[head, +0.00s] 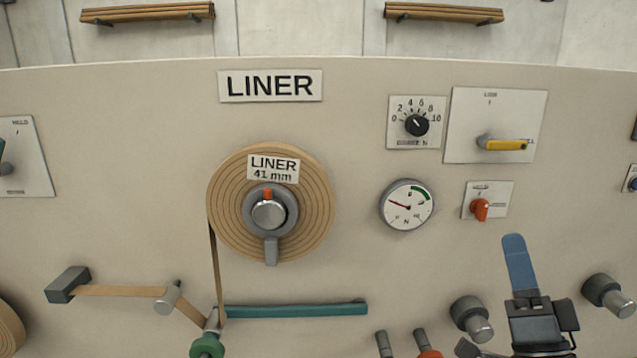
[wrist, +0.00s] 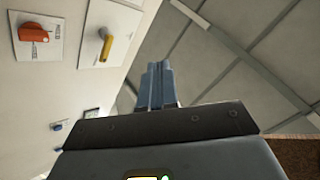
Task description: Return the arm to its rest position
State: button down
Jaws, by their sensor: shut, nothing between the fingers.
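My gripper (head: 514,242) shows at the lower right of the head view, its blue fingers pointing up and a little left in front of the beige machine panel (head: 380,270). In the wrist view, the blue fingers of my gripper (wrist: 157,70) are together and empty. They appear apart from the panel, which fills the left of that view. The arm behind the gripper is mostly out of the head view.
Near my gripper are an orange knob (head: 480,209), a yellow-handled switch (head: 506,144), a gauge (head: 407,205) and grey rollers (head: 472,316). A liner roll (head: 221,205) and a teal bar (head: 296,310) are farther left. Open space shows right in the wrist view.

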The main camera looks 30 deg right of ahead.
jog(key=s+a+f+n+g+y, duration=0.4)
jog(key=s+a+f+n+y, duration=0.3)
jog(key=a, duration=0.4)
jog(key=s+a+f+n+g+y, duration=0.3)
jog(key=s+a+f+n+y, duration=0.4)
jog(key=s+a+f+n, duration=0.2)
jog(key=s+a, duration=0.2)
jog(key=a, duration=0.1)
jog(key=shift+s+n+g, duration=0.3)
jog(key=shift+s+g, duration=0.1)
